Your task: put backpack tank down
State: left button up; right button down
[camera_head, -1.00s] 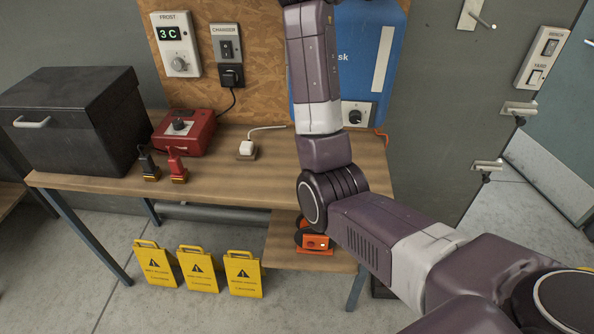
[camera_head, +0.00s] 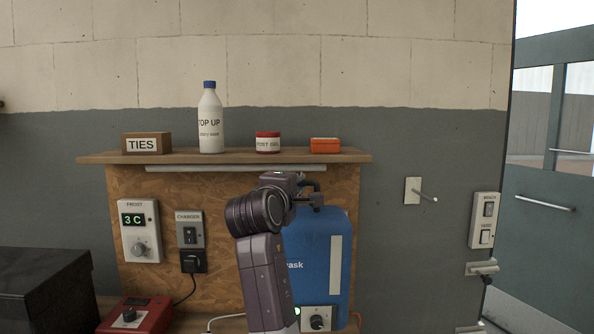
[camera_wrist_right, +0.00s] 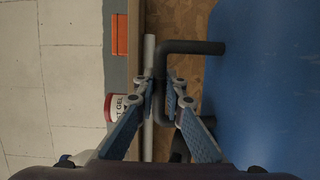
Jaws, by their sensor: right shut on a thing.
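The backpack tank (camera_head: 307,260) is a blue upright tank with a pale strip on its front and part of a word showing. It stands in front of the right part of the wood-chip board. My right gripper (camera_head: 312,196) is at its top, shut on the dark bent handle (camera_wrist_right: 192,47). The right wrist view shows the fingers (camera_wrist_right: 163,97) closed around this handle, with the blue tank (camera_wrist_right: 265,85) beside them. My right arm hides the tank's left part. I cannot tell whether its base touches the bench. My left gripper is not in view.
A shelf (camera_head: 330,157) just above holds a white bottle (camera_head: 209,125), a TIES box (camera_head: 146,143), a red-and-white tub (camera_head: 267,143) and an orange box (camera_head: 325,146). A wall peg (camera_head: 425,196) sticks out at right. A red charger (camera_head: 135,318) and black box (camera_head: 45,290) are lower left.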

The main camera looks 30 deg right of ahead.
aim_at(298, 254)
notch_tip(298, 254, down, 14)
jog(key=shift+s+r+p, duration=0.1)
jog(key=shift+r+p, duration=0.05)
jog(key=shift+p, duration=0.55)
jog(key=c, duration=2.2)
grip_release()
jog(key=shift+f, duration=0.4)
jog(key=shift+o, duration=1.1)
jog(key=shift+s+a+r, duration=0.1)
